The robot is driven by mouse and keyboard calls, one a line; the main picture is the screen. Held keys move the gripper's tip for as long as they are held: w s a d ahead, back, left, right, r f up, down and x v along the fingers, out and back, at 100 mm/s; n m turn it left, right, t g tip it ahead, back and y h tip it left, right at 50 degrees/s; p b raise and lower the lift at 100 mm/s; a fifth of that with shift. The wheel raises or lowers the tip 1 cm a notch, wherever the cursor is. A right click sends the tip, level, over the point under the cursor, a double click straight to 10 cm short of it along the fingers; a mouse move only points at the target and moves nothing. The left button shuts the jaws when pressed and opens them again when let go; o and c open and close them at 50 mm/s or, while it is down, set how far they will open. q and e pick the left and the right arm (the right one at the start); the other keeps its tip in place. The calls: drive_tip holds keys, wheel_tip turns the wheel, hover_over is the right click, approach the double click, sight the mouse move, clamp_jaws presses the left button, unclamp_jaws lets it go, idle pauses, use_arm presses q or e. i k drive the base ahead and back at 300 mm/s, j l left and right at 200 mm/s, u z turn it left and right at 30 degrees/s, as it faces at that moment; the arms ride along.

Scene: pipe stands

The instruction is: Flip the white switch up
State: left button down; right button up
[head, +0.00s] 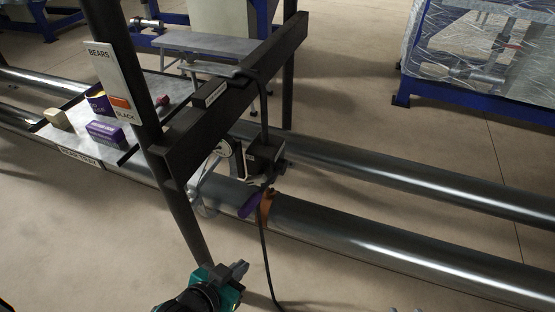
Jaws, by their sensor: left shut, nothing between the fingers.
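I cannot make out a white switch for certain. A small round white-faced part (223,148) sits on the pipe fitting behind the black frame, beside a dark box (264,158) with a black cable. My left gripper (238,269), dark grey on a teal and black wrist, is at the bottom centre, in front of the pipes and apart from them. Its fingers are shut and empty. My right gripper does not show clearly.
A black frame (228,113) with an upright post crosses the left half. Two long metal pipes (400,252) run across the floor. A grey tray (165,92) holds purple boxes (106,134) and a tan block (57,118). A wrapped blue-framed crate (480,105) stands upper right.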

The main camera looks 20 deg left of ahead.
sight(260, 178)
drive_tip(key=i+l, duration=0.15)
drive_tip(key=i, duration=0.3)
drive_tip(key=i+l, duration=0.1)
drive_tip(key=i, duration=0.3)
drive_tip(key=j, duration=0.3)
